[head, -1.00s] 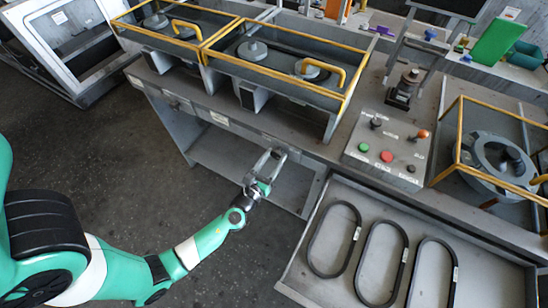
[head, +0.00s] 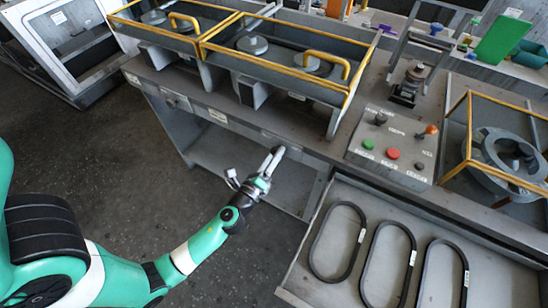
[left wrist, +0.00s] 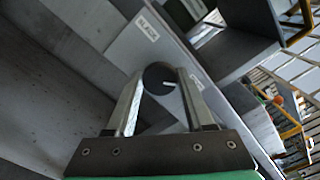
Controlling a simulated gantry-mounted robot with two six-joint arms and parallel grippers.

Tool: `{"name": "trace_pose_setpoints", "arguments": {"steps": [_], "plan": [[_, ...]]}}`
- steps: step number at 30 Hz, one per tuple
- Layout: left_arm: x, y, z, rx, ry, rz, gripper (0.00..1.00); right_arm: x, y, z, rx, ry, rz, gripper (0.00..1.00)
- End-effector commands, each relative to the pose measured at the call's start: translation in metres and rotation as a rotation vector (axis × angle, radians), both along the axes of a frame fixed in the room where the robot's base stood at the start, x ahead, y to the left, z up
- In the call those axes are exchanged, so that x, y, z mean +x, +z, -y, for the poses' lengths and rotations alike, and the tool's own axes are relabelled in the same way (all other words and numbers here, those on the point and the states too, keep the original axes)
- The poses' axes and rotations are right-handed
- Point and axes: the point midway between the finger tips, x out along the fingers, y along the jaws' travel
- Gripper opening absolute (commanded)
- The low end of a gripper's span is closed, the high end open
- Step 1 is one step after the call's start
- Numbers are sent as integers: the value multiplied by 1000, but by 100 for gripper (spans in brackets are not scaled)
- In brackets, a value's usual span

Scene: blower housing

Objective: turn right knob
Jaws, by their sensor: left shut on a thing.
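A round dark knob (left wrist: 160,78) with a small white mark shows in the left wrist view, on the light front strip of the bench. My left gripper (left wrist: 156,84) has one finger on each side of the knob and is shut on it. In the head view my left gripper (head: 273,160) is at the bench's front edge, below the fixtures, with its fingers turned partly side-on. The knob is hidden there behind the gripper. My right gripper is not in view.
Yellow-railed fixtures (head: 345,78) stand on the bench above the gripper. A control box (head: 393,150) with coloured buttons is to the right. A tray (head: 300,276) holding three oval belts juts out at lower right. The floor (head: 150,190) in front is clear.

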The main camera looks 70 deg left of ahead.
Motion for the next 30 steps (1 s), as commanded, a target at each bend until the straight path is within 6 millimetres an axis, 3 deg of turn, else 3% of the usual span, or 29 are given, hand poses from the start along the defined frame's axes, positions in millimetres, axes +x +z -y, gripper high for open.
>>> {"name": "trace_pose_setpoints", "arguments": {"steps": [18, 30], "plan": [[0, -2, 0, -463, 0, 344, 0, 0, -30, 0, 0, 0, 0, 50], [0, -2, 0, -662, 0, 489, 0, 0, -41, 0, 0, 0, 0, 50]]}}
